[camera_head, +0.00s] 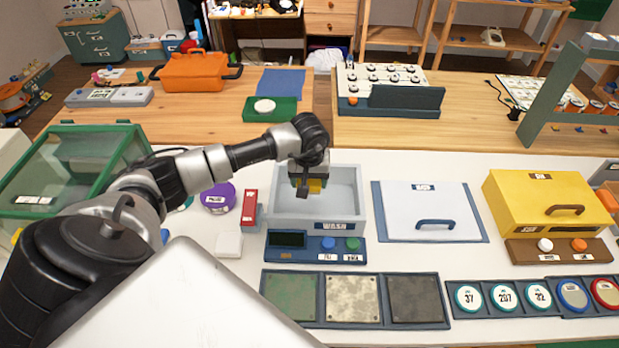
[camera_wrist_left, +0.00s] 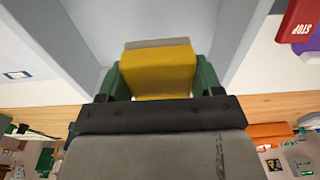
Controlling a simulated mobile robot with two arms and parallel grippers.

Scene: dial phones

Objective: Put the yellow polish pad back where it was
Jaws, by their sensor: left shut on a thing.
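My left gripper (camera_head: 306,184) is over the open grey basin (camera_head: 345,208) in the middle of the table. It is shut on the yellow polish pad (camera_head: 316,186), which is partly hidden by the gripper in the head view. In the left wrist view the yellow pad (camera_wrist_left: 158,72), with a grey strip along its far edge, sits between my green fingers (camera_wrist_left: 160,80). Basin walls show on both sides of it there. I cannot tell whether the pad touches the basin floor. My right gripper is not in view.
A panel with blue and green buttons (camera_head: 328,256) fronts the basin. A red STOP block (camera_head: 250,206), a purple round container (camera_head: 218,198) and a white block (camera_head: 229,244) stand left. A white handled lid (camera_head: 425,205) lies right. Three dark-framed plates (camera_head: 352,298) lie in front.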

